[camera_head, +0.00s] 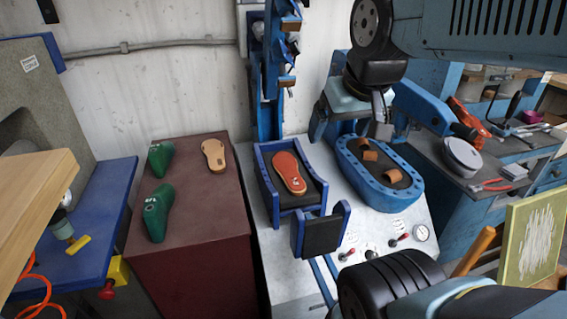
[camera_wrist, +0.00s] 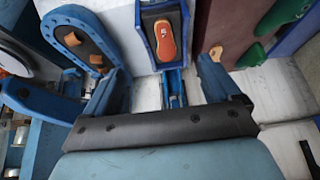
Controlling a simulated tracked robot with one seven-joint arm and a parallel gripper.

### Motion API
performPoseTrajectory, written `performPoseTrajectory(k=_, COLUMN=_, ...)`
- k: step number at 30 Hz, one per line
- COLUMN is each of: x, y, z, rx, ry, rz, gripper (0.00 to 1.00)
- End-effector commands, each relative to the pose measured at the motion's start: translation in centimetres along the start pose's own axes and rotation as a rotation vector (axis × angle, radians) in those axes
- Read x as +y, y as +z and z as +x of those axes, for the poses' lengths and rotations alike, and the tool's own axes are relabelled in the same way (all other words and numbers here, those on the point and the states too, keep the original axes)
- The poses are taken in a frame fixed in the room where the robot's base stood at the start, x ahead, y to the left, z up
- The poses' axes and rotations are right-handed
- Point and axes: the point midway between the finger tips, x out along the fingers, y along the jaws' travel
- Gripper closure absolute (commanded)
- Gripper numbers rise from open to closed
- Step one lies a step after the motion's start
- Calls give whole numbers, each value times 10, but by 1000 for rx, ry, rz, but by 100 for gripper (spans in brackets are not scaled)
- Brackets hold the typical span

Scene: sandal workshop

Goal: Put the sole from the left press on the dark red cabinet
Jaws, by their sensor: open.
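The left press (camera_head: 264,178) is a blue frame with a dark pad, and an orange-red sole (camera_head: 289,172) lies on it. In the wrist view the sole (camera_wrist: 165,42) lies on the press at top centre, upright in the picture, between and beyond my fingertips. My gripper (camera_wrist: 164,66) is open and empty, and its two fingers stand apart. The dark red cabinet (camera_head: 195,245) stands left of the press. A tan sole (camera_head: 214,155) and two green foot forms (camera_head: 154,212) lie on its top.
The right press (camera_head: 379,173), oval and blue, holds brown straps on a dark pad. A hinged pad (camera_head: 320,232) sticks up in front of the left press. A blue bench (camera_head: 87,225) borders the cabinet. The cabinet's front right top is free.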

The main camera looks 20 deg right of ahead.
Motion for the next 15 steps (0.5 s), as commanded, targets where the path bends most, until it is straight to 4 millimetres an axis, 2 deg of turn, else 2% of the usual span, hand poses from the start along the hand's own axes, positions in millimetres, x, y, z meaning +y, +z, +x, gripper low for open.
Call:
performPoseTrajectory(k=5, x=0, y=-14, z=15, rx=-41, ry=0, rz=0, gripper=4)
performPoseTrajectory(k=15, x=0, y=-49, z=63, rx=-147, ry=-1, rz=-1, gripper=4)
